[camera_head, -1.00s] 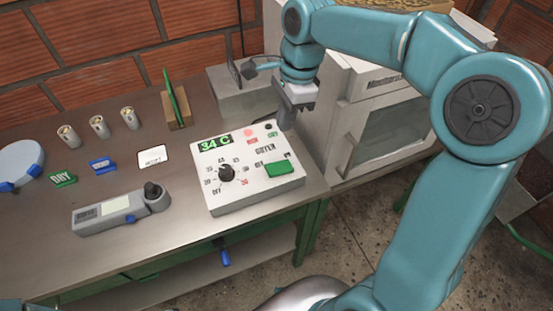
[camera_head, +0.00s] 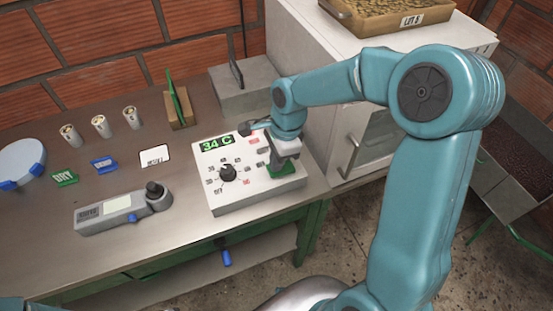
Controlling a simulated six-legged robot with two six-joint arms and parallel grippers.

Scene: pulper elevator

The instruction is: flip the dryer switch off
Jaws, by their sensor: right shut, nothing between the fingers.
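The white dryer control box (camera_head: 222,196) sits on the bench with a green 34 C display (camera_head: 216,143) and a black dial (camera_head: 228,173). A green switch (camera_head: 283,172) is on the right part of its face, partly hidden by my right gripper. My right gripper (camera_head: 284,162) is shut and empty, pointing down right over the green switch. I cannot tell whether the fingertips touch it. My wrist hides the upper right of the panel. My left gripper is not in view.
A grey handheld meter (camera_head: 110,215) lies left of the box. Several small cups, a green DRY tag (camera_head: 65,179), a blue tag (camera_head: 103,164) and a white card (camera_head: 154,156) are farther left. A white dryer cabinet (camera_head: 320,55) stands to the right, with a tray (camera_head: 352,20) on top.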

